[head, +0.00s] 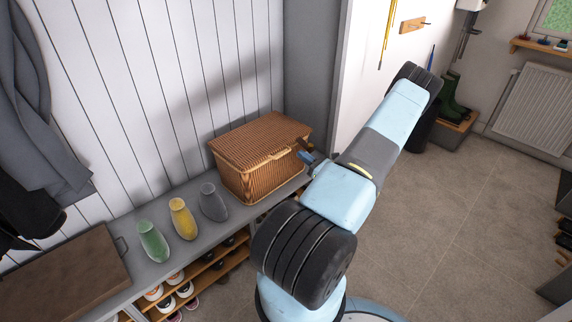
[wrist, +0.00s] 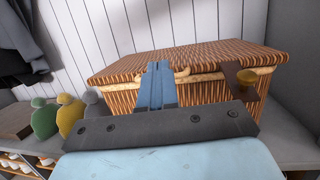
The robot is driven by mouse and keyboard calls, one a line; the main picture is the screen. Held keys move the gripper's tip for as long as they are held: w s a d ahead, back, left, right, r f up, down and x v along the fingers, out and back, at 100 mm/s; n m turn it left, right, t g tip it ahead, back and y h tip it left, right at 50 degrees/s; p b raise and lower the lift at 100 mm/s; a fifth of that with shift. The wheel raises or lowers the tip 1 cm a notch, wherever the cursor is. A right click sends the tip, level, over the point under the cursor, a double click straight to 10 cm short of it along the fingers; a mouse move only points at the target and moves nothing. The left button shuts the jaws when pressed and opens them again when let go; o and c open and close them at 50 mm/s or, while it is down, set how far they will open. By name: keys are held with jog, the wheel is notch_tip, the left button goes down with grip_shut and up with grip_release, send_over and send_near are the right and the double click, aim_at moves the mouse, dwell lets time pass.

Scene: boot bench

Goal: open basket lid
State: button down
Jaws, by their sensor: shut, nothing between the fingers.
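The wicker basket (head: 250,183) stands on the grey bench against the wall, and its brown woven lid (head: 262,137) lies closed on top. In the wrist view the basket (wrist: 205,97) fills the middle, with the lid (wrist: 200,57) flat above a pale rim. A small pale handle (head: 284,153) sits at the front edge of the lid; in the wrist view my fingers partly cover it. My gripper (head: 307,157) is shut and empty at the basket's front. In the wrist view its blue fingertips (wrist: 158,67) overlap the lid's front edge; contact cannot be told.
Green (head: 153,241), yellow (head: 182,218) and grey (head: 213,202) vase-like objects stand left of the basket. A brown box (head: 65,275) lies farther left. Shoes fill shelves below.

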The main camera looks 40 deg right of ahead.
notch_tip(320, 180, down, 16)
jog(key=s+a+r+m+t+h, duration=0.1)
jog(key=s+a+t+h, duration=0.1)
jog(key=a+t, duration=0.15)
jog(key=s+r+x, duration=0.1)
jog(key=r+x, duration=0.1)
jog(key=x, duration=1)
jog(key=shift+s+d+r+y, duration=0.15)
jog(key=shift+d+r+y, duration=0.15)
jog(key=shift+r, duration=0.05)
jog(key=shift+t, duration=0.25)
